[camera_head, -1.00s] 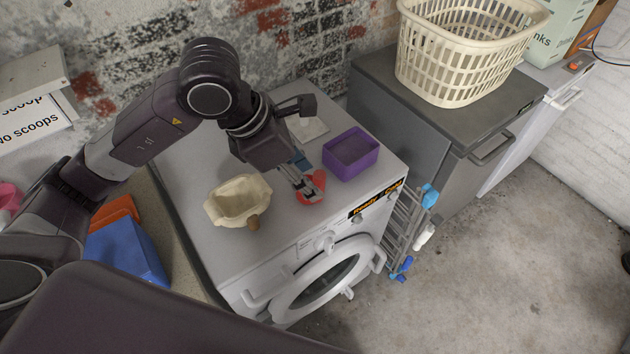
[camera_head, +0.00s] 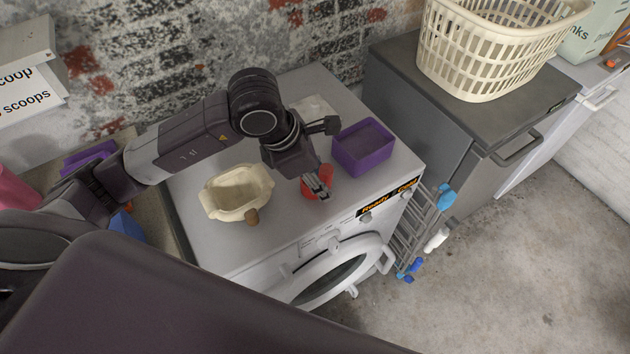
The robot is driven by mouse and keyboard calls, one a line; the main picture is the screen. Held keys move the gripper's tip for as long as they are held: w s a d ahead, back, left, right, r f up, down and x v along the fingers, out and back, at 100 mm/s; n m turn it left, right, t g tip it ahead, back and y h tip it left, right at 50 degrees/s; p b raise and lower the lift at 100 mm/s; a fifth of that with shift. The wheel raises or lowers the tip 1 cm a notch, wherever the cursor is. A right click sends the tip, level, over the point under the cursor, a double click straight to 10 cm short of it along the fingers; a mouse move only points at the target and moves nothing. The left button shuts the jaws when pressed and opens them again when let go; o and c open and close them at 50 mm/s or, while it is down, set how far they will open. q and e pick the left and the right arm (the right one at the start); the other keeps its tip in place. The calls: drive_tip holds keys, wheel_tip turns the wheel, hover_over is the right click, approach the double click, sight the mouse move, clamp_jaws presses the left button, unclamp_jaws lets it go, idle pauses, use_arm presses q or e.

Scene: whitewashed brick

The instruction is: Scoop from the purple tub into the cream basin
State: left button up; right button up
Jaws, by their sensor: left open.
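The purple tub (camera_head: 368,163) stands on top of the white washing machine, near its right front. The tub's contents are not clear. My right gripper is not in view.
The washing machine top (camera_head: 290,225) is bare between basin and front edge. A pale flat item (camera_head: 312,106) lies behind my left wrist. A cream laundry basket (camera_head: 490,55) stands on the grey cabinet to the right. A drying rack (camera_head: 412,235) hangs at the machine's right side.

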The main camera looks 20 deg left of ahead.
use_arm(q)
drive_tip(key=shift+x, duration=0.95)
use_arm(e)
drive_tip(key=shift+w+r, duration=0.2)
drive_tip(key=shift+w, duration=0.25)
use_arm(q)
drive_tip(key=shift+c, duration=0.3)
clamp_jaws()
drive_tip(key=shift+r, duration=0.1)
drive_tip(key=shift+w, duration=0.1)
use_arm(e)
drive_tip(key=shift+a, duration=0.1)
